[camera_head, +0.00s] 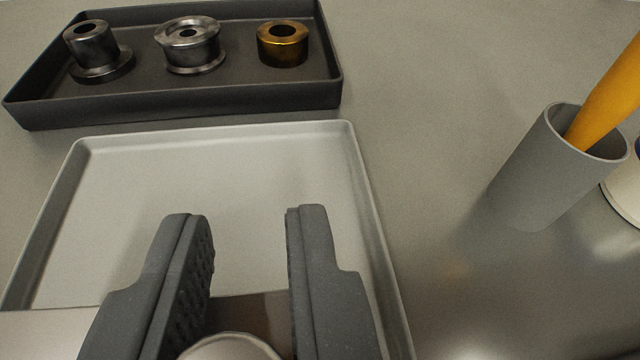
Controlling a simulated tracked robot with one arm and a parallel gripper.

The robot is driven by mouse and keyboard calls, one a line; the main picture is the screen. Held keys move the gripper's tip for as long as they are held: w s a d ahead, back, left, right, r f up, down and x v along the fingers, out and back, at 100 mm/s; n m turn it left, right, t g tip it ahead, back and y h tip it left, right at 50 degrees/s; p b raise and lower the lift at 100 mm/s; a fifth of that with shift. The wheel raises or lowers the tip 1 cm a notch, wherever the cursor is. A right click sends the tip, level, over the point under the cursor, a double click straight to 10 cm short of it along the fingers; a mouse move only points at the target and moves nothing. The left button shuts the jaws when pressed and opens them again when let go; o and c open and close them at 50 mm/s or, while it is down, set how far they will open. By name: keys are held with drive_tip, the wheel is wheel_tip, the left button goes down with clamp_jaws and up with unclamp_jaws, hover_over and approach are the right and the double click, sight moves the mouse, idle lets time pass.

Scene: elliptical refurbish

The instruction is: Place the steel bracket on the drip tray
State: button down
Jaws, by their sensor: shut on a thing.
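The steel bracket (250,310) shows as a flat brownish-grey metal piece between my fingers at the bottom of the view. A similar metal surface shows left of the left finger; I cannot tell if it is the same piece. My gripper (250,225) is shut on the bracket, its fingertips apart around it. A pale rounded part shows low between the fingers. The light grey shallow tray, which I take as the drip tray (215,140), lies below and ahead of my gripper. Its visible floor is empty. I cannot tell whether the bracket touches it.
A dark tray (200,105) behind the light one holds a flanged bushing (95,50), a steel spool-like ring (188,45) and a brass ring (283,43). A grey cup (535,180) with an orange handle (605,95) stands right, beside a white round object (625,190).

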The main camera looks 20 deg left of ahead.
sight(284, 291)
drive_tip(key=shift+w+a, duration=0.15)
drive_tip(key=shift+w, duration=0.75)
drive_tip(key=shift+f, duration=1.7)
drive_tip(key=c, duration=1.3)
unclamp_jaws()
drive_tip(key=shift+f, duration=0.1)
drive_tip(key=v, duration=1.2)
